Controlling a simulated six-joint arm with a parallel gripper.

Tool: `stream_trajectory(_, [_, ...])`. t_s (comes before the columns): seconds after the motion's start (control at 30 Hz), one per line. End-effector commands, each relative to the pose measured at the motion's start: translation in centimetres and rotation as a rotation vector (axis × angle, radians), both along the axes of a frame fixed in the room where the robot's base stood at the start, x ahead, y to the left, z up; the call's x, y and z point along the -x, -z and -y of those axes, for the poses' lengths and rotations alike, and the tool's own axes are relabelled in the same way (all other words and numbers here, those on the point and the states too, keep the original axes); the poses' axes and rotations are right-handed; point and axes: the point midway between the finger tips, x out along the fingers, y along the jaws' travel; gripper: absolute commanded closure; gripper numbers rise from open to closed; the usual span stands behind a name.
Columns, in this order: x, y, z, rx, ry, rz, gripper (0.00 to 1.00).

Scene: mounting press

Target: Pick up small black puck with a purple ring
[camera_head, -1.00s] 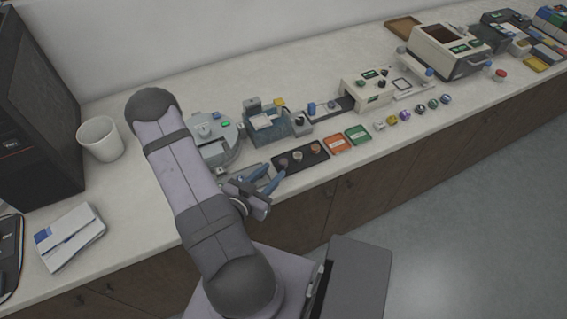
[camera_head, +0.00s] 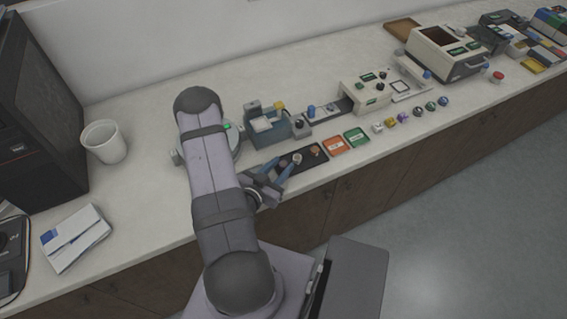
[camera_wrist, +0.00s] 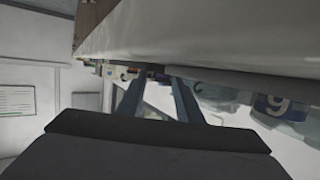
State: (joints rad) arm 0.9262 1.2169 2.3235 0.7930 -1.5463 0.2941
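A row of small round pucks lies on the counter right of the coloured cards. One with a purple tint (camera_head: 403,117) sits in this row, but it is too small to tell a black body with a purple ring. My gripper (camera_head: 280,169) is at the front of the black tray (camera_head: 306,164), well left of that row. Its two blue-grey fingers are apart with nothing between them. In the wrist view the open fingers (camera_wrist: 156,82) point toward the counter edge, and no puck can be made out there.
The black tray holds a few small pieces. Orange (camera_head: 334,145) and green (camera_head: 356,136) cards lie right of it. A blue-grey device (camera_head: 268,124) and a cream press-like machine (camera_head: 366,91) stand behind. A white cup (camera_head: 103,142) stands left; the counter's front edge is close below my gripper.

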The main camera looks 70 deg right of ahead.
Motion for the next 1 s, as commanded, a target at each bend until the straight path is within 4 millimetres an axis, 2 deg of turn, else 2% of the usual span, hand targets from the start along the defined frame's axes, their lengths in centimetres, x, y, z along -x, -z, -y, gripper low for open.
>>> stream_trajectory(0.2, [0.0, 0.1, 0.1, -0.001, -0.001, 0.000, 0.68])
stream_trajectory(0.23, [0.0, 0.1, 0.0, -0.001, -0.001, 0.000, 0.72])
stream_trajectory(0.33, [0.0, 0.1, 0.0, -0.001, -0.001, 0.000, 0.96])
stream_trajectory(0.37, [0.0, 0.1, 0.0, -0.001, -0.001, 0.000, 0.99])
stream_trajectory(0.77, [0.0, -0.2, 0.1, 0.000, 0.000, 0.000, 0.99])
stream_trajectory(1.0, [0.0, -1.3, 0.1, 0.001, 0.000, 0.001, 0.99])
